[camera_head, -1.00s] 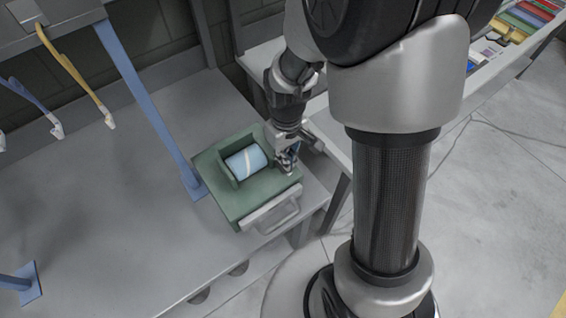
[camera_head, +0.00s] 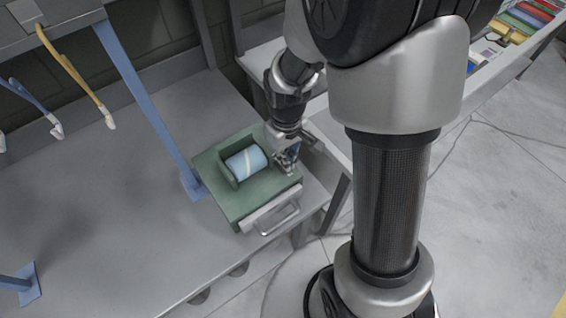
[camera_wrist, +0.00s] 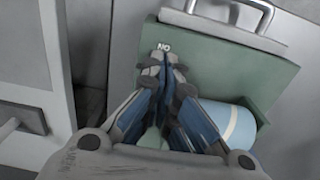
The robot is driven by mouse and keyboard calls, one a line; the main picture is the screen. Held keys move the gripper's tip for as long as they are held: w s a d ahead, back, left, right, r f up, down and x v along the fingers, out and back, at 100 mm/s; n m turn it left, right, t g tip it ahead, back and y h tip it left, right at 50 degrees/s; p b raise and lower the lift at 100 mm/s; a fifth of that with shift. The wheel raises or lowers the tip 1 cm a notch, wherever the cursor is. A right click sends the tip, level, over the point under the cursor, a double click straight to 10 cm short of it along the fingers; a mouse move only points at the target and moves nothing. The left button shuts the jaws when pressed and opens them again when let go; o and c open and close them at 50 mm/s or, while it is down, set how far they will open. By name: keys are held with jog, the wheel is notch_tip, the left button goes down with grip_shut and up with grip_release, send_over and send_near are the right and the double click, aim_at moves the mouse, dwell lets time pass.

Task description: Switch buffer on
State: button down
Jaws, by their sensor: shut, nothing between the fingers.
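The buffer is a green box (camera_head: 258,200) on the grey bench, with a light blue roll (camera_head: 246,163) in a raised holder on top. It also shows in the wrist view (camera_wrist: 240,75), where a small white label (camera_wrist: 163,47) reads "NO" as pictured. My gripper (camera_head: 288,162) is shut and empty, pointing down at the box's right side. In the wrist view its fingertips (camera_wrist: 165,65) are together just below the label. The fingers hide the surface beneath them, so a switch there and any contact cannot be told.
A pale front panel with a metal handle (camera_head: 280,217) is on the box's near side. A blue post (camera_head: 150,105) stands left of the box. Yellow (camera_head: 78,75) and blue (camera_head: 32,98) hooked pieces hang at upper left. The bench (camera_head: 110,220) is clear left of the box.

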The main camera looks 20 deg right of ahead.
jog(key=shift+f+b, duration=0.85)
jog(key=shift+f, duration=0.2)
dwell(0.4)
jog(key=shift+r, duration=0.1)
jog(key=shift+r+p, duration=2.95)
jog(key=shift+r, duration=0.5)
jog(key=s+r+m+t+b, duration=0.3)
jog(key=s+r+t, duration=0.1)
jog(key=s+r, duration=1.1)
notch_tip(320, 180, up, 2)
jog(key=shift+r+m+t, duration=0.15)
jog(key=shift+m+t, duration=0.15)
